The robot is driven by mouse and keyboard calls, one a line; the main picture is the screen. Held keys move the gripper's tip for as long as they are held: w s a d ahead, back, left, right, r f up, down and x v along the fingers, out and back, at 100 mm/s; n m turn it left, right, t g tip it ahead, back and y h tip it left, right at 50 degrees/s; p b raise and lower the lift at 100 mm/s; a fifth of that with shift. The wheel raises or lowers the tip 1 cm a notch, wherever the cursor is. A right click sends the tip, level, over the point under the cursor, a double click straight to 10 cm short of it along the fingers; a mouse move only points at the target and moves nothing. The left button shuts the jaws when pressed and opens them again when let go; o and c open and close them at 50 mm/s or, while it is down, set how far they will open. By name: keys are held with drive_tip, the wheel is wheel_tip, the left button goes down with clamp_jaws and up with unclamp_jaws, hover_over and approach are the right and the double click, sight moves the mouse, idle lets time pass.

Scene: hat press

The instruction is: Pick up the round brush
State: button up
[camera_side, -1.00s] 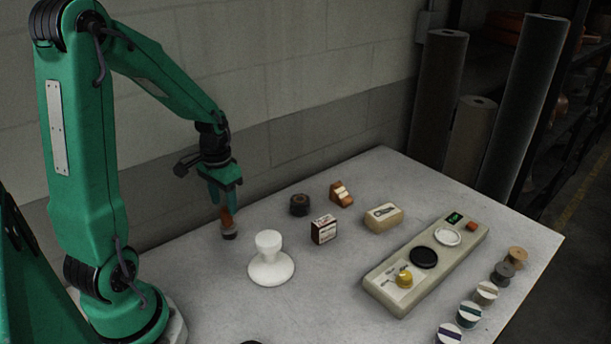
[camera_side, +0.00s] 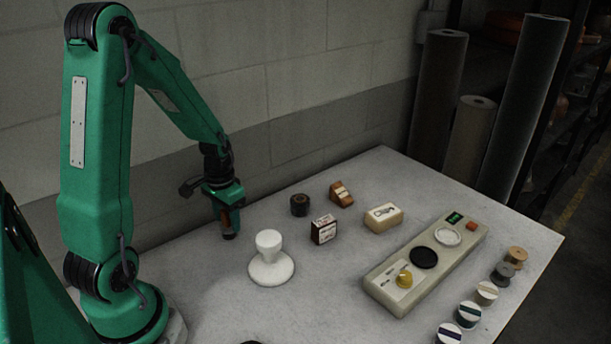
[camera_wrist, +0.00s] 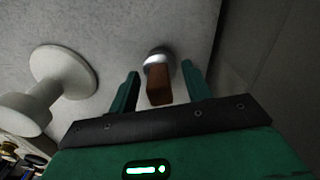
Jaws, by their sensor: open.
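The round brush (camera_side: 229,235) stands upright on the table, its brown wooden handle pointing up. In the wrist view the brush handle (camera_wrist: 159,85) lies between my gripper's two green fingers, with the silver ferrule beyond it. My gripper (camera_side: 226,213) is lowered around the handle from above. In the wrist view my gripper (camera_wrist: 162,80) is open, with a gap between the handle and each finger. The brush's bristle end is mostly hidden in the wrist view.
A white hat form (camera_side: 270,262) stands close to the right of the brush. Farther right are a dark round tin (camera_side: 299,205), a small box (camera_side: 323,230), a soap-like block (camera_side: 383,218) and a control panel (camera_side: 396,285). Several spools line the right edge. A wall rises behind the table.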

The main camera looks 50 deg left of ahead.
drive_tip(key=shift+c, duration=0.4)
clamp_jaws()
drive_tip(key=shift+r, duration=5)
